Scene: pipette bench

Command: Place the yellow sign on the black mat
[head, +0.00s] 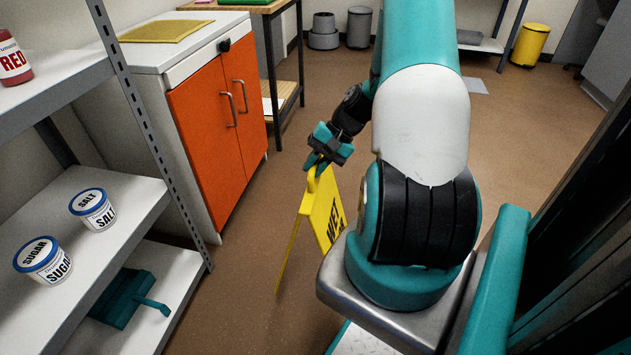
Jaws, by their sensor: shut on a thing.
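The yellow sign (322,212), a folding A-shaped floor sign with black "WET" lettering, stands upright with its legs spread in the middle of the head view. My gripper (316,172) is above it, pointing down, and is shut on its top edge. The sign's lower right part is hidden behind my arm. I cannot tell whether its feet touch the floor. I cannot make out a black mat on the floor in this view.
An orange-doored cabinet (205,120) stands left of the sign. A grey shelf rack (75,200) with salt (93,210) and sugar (42,262) tubs is nearer left. A yellow bin (530,45) stands far back right. Brown floor (530,130) behind my arm is mostly clear.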

